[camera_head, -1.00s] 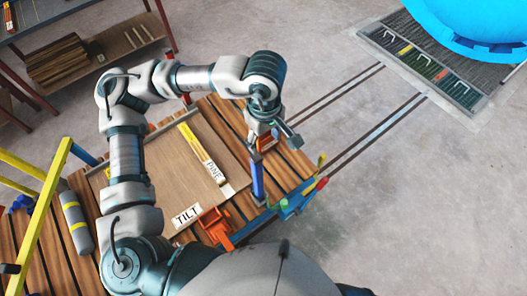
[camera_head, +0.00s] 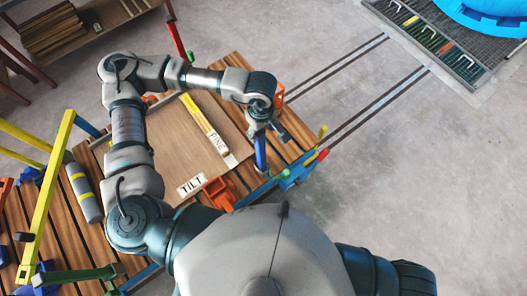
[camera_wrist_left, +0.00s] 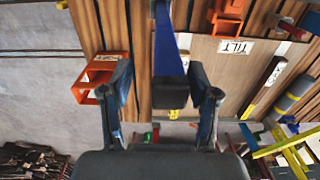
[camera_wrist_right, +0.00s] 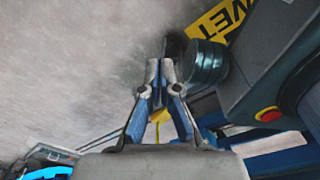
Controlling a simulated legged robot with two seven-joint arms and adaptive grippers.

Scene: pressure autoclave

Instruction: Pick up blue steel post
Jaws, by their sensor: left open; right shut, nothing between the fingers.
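The blue steel post (camera_head: 261,152) stands at the right edge of the slatted wooden deck. My left gripper (camera_head: 266,127) is open just above its top in the head view. In the left wrist view the blue post (camera_wrist_left: 169,55) and a dark block at its end lie between the spread fingers of the left gripper (camera_wrist_left: 165,95), with gaps on both sides. I cannot tell how deep the post sits between them. My right gripper (camera_wrist_right: 161,72) is shut and empty in the right wrist view, and it is out of the head view.
Orange brackets (camera_head: 220,193) (camera_head: 277,93) stand near the post. A brown board with a TILT label (camera_head: 191,184) lies on the deck. A blue fixture with coloured handles (camera_head: 297,172) is at the deck's corner. Floor with rails (camera_head: 375,105) is open to the right.

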